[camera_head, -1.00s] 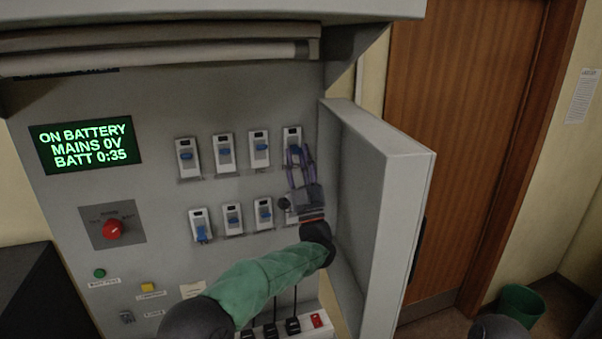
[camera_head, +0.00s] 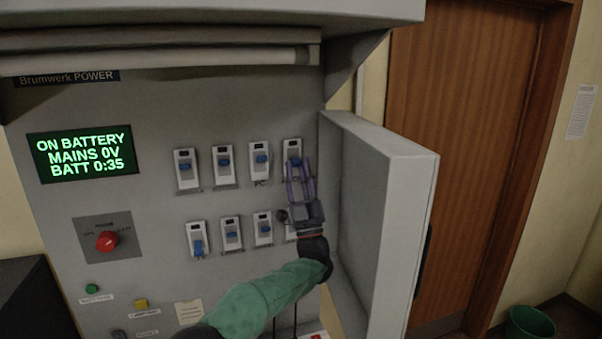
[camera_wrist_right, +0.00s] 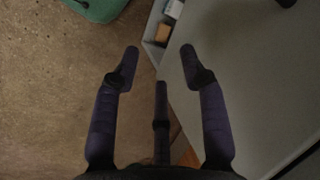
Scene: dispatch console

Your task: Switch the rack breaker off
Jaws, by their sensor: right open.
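Two rows of white breakers with blue levers are on the grey console panel (camera_head: 160,205). Their labels are too small to read, so I cannot tell which is the rack breaker. My left gripper (camera_head: 298,162) is upright in front of the right-hand column, its fingertips at the top-right breaker (camera_head: 292,146). The fingers partly cover that breaker and the bottom-right one. The bottom-left breaker (camera_head: 196,238) has its lever down; the others sit higher. I cannot tell whether the left fingers touch or grip the lever. My right gripper (camera_wrist_right: 159,57) is open and empty in the right wrist view.
An open grey cabinet door (camera_head: 385,225) stands close to the right of my left gripper. A display (camera_head: 82,153) reads ON BATTERY, MAINS 0V, BATT 0:35. A red rotary knob (camera_head: 107,241) is below it. A green bin (camera_head: 530,327) stands on the floor.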

